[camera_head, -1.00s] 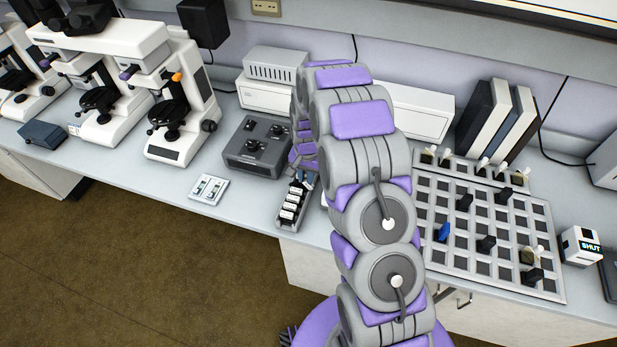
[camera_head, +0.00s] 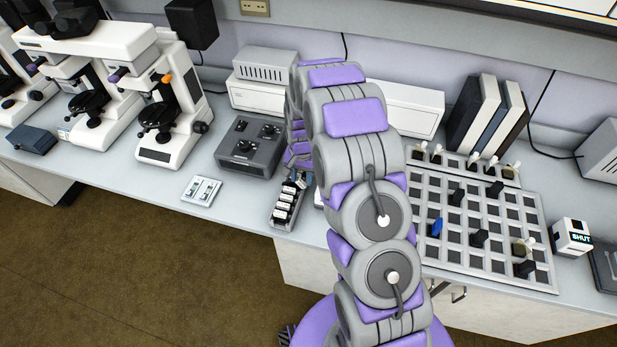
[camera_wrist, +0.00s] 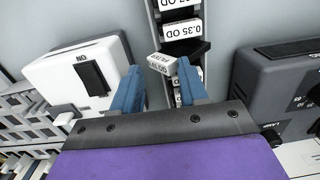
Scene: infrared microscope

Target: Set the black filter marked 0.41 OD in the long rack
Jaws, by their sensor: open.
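The long rack (camera_head: 273,222) stands near the bench's front edge in the head view, holding several black filters with white labels. In the wrist view the rack (camera_wrist: 153,22) runs up the middle, with a filter labelled 0.35 OD (camera_wrist: 182,31) in it. A white-labelled filter (camera_wrist: 161,64) sits tilted near the left side of the rack; its small number is hard to read. My gripper (camera_wrist: 157,84) is open, its blue fingers either side of this filter with gaps showing. In the head view my gripper is mostly hidden behind my arm.
A dark grey control box (camera_head: 249,147) stands left of the rack in the head view. A white box with a black switch (camera_wrist: 92,80) is close on the left in the wrist view. A gridded board (camera_head: 470,267) with several pieces lies to the right.

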